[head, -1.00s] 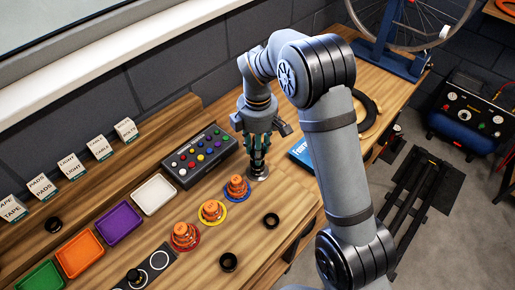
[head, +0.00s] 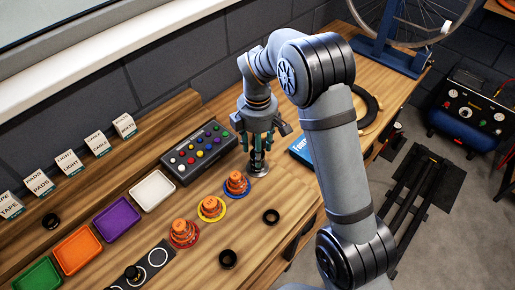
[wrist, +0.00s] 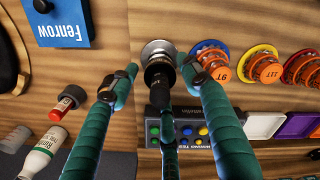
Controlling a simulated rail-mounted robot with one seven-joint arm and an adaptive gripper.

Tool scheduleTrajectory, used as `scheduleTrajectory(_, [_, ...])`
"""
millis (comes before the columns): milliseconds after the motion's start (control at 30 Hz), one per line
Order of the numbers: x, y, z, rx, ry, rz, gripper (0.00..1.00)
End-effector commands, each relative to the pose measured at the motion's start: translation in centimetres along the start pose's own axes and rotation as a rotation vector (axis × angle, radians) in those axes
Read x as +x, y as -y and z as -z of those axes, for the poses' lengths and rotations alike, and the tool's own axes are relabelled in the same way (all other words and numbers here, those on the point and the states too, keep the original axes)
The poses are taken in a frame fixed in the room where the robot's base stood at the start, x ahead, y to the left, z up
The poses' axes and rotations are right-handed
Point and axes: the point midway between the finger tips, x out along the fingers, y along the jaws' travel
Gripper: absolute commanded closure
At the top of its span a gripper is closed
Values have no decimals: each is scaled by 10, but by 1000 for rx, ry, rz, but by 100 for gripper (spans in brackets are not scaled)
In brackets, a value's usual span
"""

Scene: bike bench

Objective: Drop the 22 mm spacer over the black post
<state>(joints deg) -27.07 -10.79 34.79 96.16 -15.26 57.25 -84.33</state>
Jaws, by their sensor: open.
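My gripper (head: 258,152) points down at the bench, its green fingers with dark tips apart around a small round silver base (head: 259,170). In the wrist view the silver base (wrist: 158,47) shows just beyond the fingertips. A dark upright piece, apparently the black post (wrist: 157,70), stands in front of it between the fingers. It partly merges with the dark tip of the middle finger. I cannot make out a spacer around it or see any size marking. Loose black rings lie on the bench, one nearer (head: 228,259) and one farther (head: 271,217); I cannot tell if either is the spacer.
Orange stepped stacks on coloured rings (head: 211,208) stand close by, left of the gripper. A button box (head: 198,152) is behind them, with white (head: 152,190), purple and other trays to the left. A blue Fenrow box (wrist: 60,25) and bottles (wrist: 45,150) are near the fingers.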

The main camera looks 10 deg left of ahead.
Motion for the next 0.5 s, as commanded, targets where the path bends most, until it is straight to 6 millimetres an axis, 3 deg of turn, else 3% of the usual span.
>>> scheduleTrajectory(367, [-1, 0, 0, 0, 0, -1, 46])
scheduleTrajectory(500, [-15, -1, 0, -1, 0, -3, 46])
